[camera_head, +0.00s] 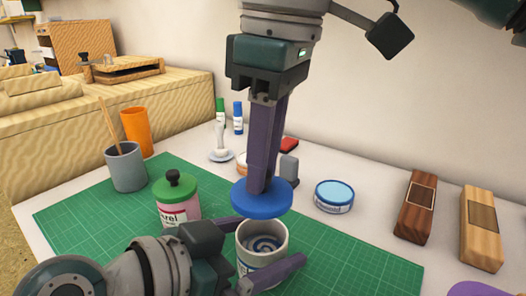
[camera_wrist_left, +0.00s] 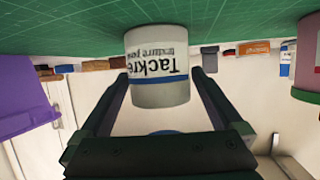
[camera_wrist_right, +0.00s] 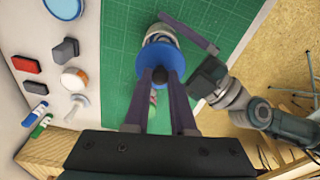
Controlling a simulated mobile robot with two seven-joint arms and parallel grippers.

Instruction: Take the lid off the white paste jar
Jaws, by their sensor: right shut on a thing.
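The white paste jar (camera_head: 254,260) stands upright on the green mat, its top uncovered and swirled paste showing inside. In the left wrist view the jar (camera_wrist_left: 158,92) shows its "Tackre" label upside down. Its blue round lid (camera_head: 281,203) hangs above the jar, clear of the rim. My right gripper (camera_head: 261,189) points down and is shut on the lid's dark knob (camera_wrist_right: 160,75). My left gripper (camera_head: 270,240) is low at the jar, open, with one finger on each side of it; whether they touch it is hard to tell.
A pink jar with a green lid (camera_head: 175,188) stands left of the white jar on the cutting mat (camera_head: 85,215). A grey cup (camera_head: 126,167) and orange cup (camera_head: 138,131) stand farther left. A blue-lidded tin (camera_head: 334,195) and wooden blocks (camera_head: 415,208) lie to the right.

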